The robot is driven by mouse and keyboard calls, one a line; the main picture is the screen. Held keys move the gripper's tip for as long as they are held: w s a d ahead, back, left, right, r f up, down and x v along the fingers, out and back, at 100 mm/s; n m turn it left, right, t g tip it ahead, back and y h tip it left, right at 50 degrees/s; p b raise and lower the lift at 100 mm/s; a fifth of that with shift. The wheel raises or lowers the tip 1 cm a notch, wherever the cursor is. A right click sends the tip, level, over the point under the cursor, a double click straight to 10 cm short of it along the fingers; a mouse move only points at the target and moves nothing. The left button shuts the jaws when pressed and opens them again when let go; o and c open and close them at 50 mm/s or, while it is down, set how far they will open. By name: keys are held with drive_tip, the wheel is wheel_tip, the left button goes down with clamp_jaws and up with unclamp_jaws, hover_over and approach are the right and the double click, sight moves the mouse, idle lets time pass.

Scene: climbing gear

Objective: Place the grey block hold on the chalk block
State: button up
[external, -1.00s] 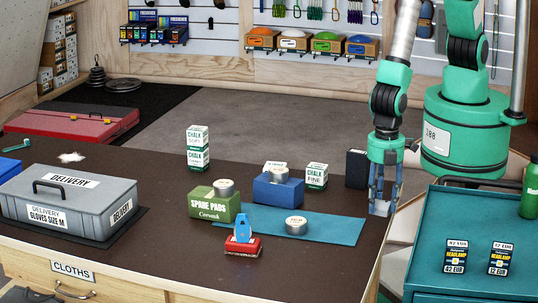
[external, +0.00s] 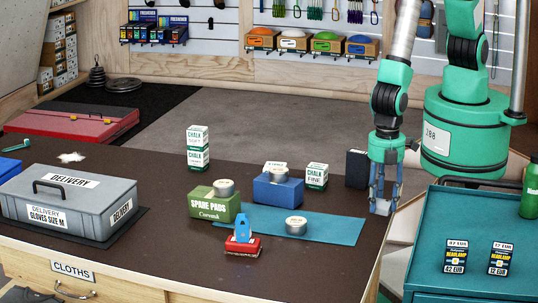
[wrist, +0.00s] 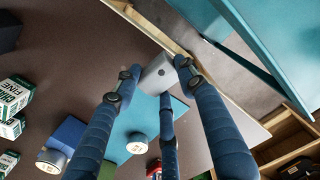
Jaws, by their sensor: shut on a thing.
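The grey block hold (external: 380,207) is a small light grey block at the right edge of the dark table. My gripper (external: 384,192) points down with its fingers closed around it. In the wrist view the block (wrist: 157,72) sits between the blue fingertips (wrist: 160,86), partly hidden by them. I cannot tell whether it touches the table. White and green chalk boxes stand on the table: a stack of two (external: 198,150) at the back, a CHALK FINE box (external: 316,176) right of the blue block, and one partly hidden behind that block. I cannot tell which is the chalk block.
The blue block (external: 278,190) and green SPARE PADS box (external: 213,206) each carry a round tin. Another tin (external: 296,226) lies on the teal mat (external: 335,229). A red-based item (external: 242,246) stands in front. A grey DELIVERY case (external: 70,203) is left; a teal cabinet (external: 470,205) is right.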

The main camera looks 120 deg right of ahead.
sight(382, 202)
wheel_tip(382, 202, up, 9)
drive_tip(key=s+d+m, duration=0.3)
drive_tip(key=d, duration=1.7)
drive_tip(key=s+d+m, duration=0.2)
drive_tip(key=d+m, duration=0.2)
drive_tip(key=d, duration=1.5)
drive_tip(key=shift+s+d+f, duration=0.1)
drive_tip(key=shift+f, duration=0.95)
drive_tip(key=shift+s+d+f, duration=0.1)
drive_tip(key=shift+f, duration=0.95)
drive_tip(key=shift+w, duration=0.1)
drive_tip(key=w+d, duration=0.1)
drive_tip(key=w, duration=0.4)
drive_tip(key=w+d+f, duration=0.1)
drive_tip(key=w, duration=0.4)
drive_tip(key=w+d, duration=0.1)
drive_tip(key=w, duration=0.4)
drive_tip(key=shift+w+d+f+b, duration=0.2)
drive_tip(key=shift+d+f+b, duration=0.1)
drive_tip(key=shift+b, duration=0.05)
drive_tip(key=shift+f, duration=1.7)
